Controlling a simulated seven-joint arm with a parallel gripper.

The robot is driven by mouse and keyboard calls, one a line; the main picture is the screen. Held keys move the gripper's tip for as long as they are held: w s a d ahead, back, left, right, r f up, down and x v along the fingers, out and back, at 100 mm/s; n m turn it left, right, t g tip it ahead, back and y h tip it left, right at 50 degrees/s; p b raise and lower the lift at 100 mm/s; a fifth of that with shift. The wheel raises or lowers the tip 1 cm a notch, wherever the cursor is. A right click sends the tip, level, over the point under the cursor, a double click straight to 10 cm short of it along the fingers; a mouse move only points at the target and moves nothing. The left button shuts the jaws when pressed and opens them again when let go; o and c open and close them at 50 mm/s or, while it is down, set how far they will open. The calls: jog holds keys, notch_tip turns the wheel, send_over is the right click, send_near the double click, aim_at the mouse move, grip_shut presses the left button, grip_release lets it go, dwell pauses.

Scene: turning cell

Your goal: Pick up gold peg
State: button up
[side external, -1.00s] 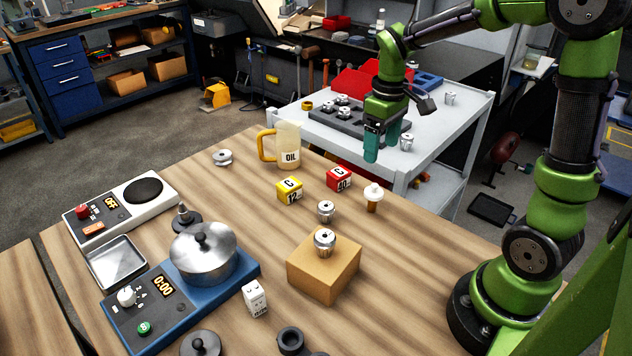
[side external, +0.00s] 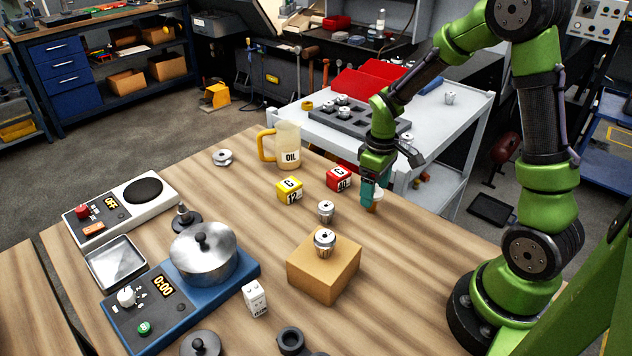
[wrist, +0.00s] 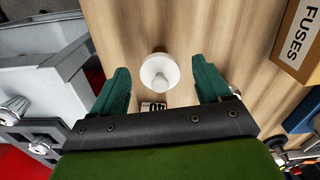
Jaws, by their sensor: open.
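A small peg with a gold-brown lower part (side external: 373,208) and a white round top stands on the wooden table, right of the red cube. In the wrist view only its white top (wrist: 160,73) shows clearly, between the fingers; the lower part is mostly hidden. My gripper (side external: 370,195) is open and points down at the peg. In the side view its teal fingers overlap the peg and hide part of it. In the wrist view (wrist: 160,67) there is a gap on both sides of the white top, so the fingers look apart from it.
The red cube (side external: 339,179), yellow cube (side external: 289,190) and oil jug (side external: 289,146) stand close by to the left. A silver-capped part (side external: 326,211) and a brown block (side external: 323,272) with another on top are in front. The grey cart (side external: 440,130) stands behind. Table right of the peg is clear.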

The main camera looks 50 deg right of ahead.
aim_at(371, 210)
notch_tip(371, 210, down, 4)
jog(key=shift+w+f, duration=0.15)
jog(key=shift+c, duration=0.4)
jog(key=c, duration=1.2)
